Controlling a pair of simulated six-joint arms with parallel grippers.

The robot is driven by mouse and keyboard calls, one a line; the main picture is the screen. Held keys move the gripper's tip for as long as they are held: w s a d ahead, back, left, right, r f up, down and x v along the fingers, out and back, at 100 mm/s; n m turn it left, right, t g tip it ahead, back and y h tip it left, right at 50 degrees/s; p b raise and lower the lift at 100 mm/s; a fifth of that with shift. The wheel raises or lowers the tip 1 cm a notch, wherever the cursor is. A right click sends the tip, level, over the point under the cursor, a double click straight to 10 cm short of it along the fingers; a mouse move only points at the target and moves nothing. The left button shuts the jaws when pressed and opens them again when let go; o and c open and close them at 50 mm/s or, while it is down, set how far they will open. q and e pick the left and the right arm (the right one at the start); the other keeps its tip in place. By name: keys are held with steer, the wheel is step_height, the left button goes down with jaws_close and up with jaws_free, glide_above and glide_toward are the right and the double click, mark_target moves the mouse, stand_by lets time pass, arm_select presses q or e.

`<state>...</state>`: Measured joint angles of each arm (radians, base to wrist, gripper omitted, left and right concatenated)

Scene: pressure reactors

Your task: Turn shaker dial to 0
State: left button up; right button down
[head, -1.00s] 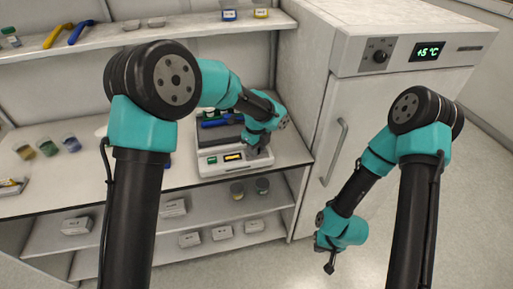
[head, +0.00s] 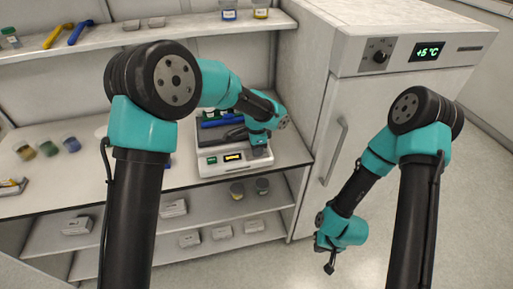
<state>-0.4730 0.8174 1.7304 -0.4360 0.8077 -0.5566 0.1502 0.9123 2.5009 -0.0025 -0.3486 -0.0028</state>
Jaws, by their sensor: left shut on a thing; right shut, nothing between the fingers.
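The shaker (head: 209,164) is a white box with a dark top on the bench. Its front has a green button (head: 211,161) and a small lit yellow display (head: 233,157), too small to read. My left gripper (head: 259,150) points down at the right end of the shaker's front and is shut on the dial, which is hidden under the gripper. My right gripper (head: 330,267) is shut and empty, hanging low in front of the fridge, well away from the shaker.
A fridge (head: 370,130) with a +5 °C display and its own knob (head: 380,57) stands right of the bench. Jars with coloured contents (head: 48,148) stand on the bench at left. Shelves below hold white boxes (head: 173,208) and two jars (head: 237,190).

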arm_select(q)
steer(key=n, duration=0.5)
stand_by(0.4)
steer(key=o, duration=0.9)
steer(key=shift+w+a, duration=0.1)
